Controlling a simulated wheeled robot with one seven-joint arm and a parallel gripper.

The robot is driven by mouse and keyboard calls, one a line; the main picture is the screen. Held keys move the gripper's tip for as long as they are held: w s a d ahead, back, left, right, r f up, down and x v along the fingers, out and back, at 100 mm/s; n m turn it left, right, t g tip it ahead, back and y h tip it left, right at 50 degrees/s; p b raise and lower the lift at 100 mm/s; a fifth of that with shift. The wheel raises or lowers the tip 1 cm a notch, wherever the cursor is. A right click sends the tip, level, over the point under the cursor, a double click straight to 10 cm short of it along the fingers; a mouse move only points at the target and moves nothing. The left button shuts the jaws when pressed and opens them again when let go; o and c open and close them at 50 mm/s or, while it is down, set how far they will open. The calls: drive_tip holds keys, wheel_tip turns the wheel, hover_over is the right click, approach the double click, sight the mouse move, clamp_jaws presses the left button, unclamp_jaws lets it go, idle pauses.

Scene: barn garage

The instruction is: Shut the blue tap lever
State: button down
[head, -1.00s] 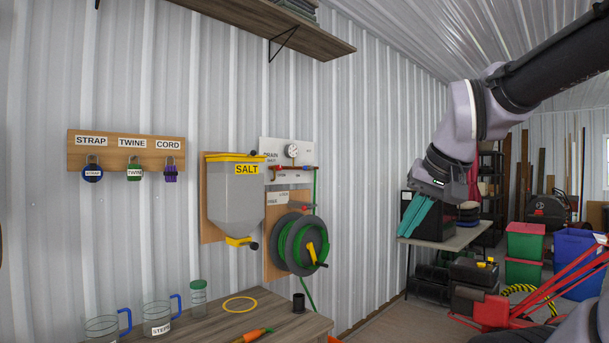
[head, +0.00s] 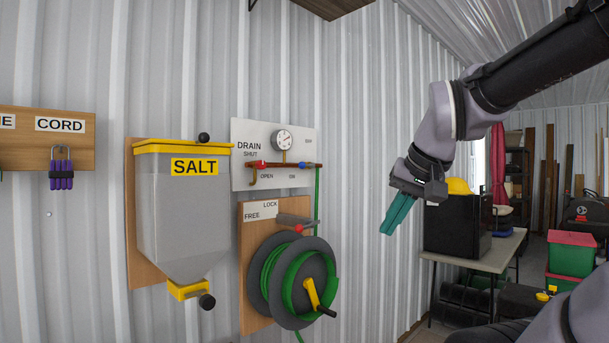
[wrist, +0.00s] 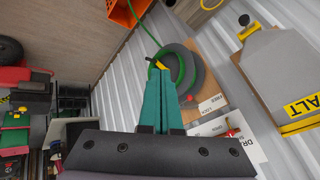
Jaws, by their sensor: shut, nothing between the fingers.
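The small blue tap lever (head: 301,165) is on the right part of a copper pipe (head: 282,164) on a white wall panel (head: 243,181), above the ON label. A red lever (head: 262,165) is on the pipe's left part, near the OPEN label. The blue lever's exact angle is too small to tell. My gripper (head: 386,232) has teal fingers held together, empty, in the air right of the panel and apart from it. In the wrist view my gripper (wrist: 158,72) covers part of the reel board, and I cannot make out the blue lever.
Below the panel is a hose reel (head: 292,280) with a yellow crank (head: 313,294) and a LOCK/FREE lever (head: 297,220). A salt hopper (head: 185,220) hangs to the left. A table (head: 475,258) with a black box stands right. The wall between panel and gripper is bare.

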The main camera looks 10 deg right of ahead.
drive_tip(key=shift+w, duration=0.5)
drive_tip(key=w+a+r+m+y, duration=0.2)
drive_tip(key=w+a+r+m, duration=0.15)
drive_tip(key=w, duration=0.55)
drive_tip(key=w+a+r+m+y, duration=0.25)
drive_tip(key=w+m, duration=0.25)
drive_tip(key=w, duration=0.4)
drive_tip(key=w+a+r+m+y, duration=0.2)
drive_tip(key=w+a+m+y, duration=0.15)
drive_tip(key=w, duration=0.55)
drive_tip(key=w+d+f+m+t, duration=0.1)
drive_tip(key=w+d+m+t, duration=0.1)
drive_tip(key=w+m, duration=0.3)
drive_tip(key=w+d+f+m+t, duration=0.1)
drive_tip(key=w+d+m+t, duration=0.2)
drive_tip(key=w, duration=1)
drive_tip(key=w+d+f+m+t, duration=0.2)
drive_tip(key=w+d+m+t, duration=0.1)
drive_tip(key=w+m, duration=0.4)
drive_tip(key=w+d, duration=0.1)
drive_tip(key=w, duration=0.1)
drive_tip(key=shift+w+d+y, duration=0.2)
drive_tip(key=shift+w+y, duration=0.1)
